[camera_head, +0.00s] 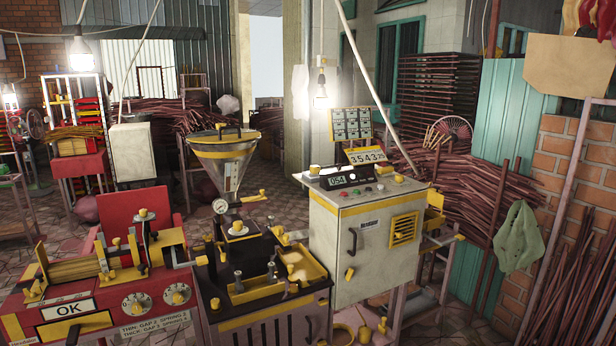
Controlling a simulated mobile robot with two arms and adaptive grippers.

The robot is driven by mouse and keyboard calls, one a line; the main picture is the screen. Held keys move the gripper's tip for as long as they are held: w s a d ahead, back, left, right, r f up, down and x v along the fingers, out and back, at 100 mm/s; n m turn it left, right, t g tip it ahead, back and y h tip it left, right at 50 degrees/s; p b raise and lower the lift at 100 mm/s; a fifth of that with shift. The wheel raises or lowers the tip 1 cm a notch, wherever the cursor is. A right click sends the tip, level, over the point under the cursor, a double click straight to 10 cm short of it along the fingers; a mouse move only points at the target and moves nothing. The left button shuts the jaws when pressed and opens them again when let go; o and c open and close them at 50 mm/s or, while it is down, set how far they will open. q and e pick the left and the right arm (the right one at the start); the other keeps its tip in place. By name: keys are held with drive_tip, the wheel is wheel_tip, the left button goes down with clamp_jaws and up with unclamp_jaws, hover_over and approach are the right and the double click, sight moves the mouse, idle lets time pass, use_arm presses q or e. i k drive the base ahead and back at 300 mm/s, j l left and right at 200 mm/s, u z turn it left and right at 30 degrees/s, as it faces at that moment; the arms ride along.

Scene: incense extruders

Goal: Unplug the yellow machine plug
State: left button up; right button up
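No plug is clearly recognisable in this view. A grey control cabinet (362,258) with yellow trim stands at the centre right, with buttons and a small display on its sloped top. A yellow fitting (435,200) sticks out at the cabinet's right side. Small yellow parts (364,333) show low in front of the cabinet; I cannot tell whether any is a plug. A dark machine (265,322) with yellow edging and a metal hopper (225,160) stands left of the cabinet. Neither of my grippers is in view.
A red machine (95,335) with two dials and an OK sign fills the lower left. Bundles of dark red sticks (470,205) are piled behind the cabinet. A green cloth (518,237) hangs at right. Some tiled floor (285,205) is clear behind the machines.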

sight(314, 169)
drive_tip(key=i+j+z, duration=0.1)
drive_tip(key=i+l+u, duration=0.35)
drive_tip(key=l, duration=0.2)
drive_tip(key=i+l+u, duration=0.3)
drive_tip(key=l, duration=0.35)
drive_tip(key=i+l+u, duration=0.2)
drive_tip(key=l, duration=0.15)
drive_tip(key=i+l+u, duration=0.15)
drive_tip(key=l, duration=0.2)
drive_tip(key=k, duration=0.05)
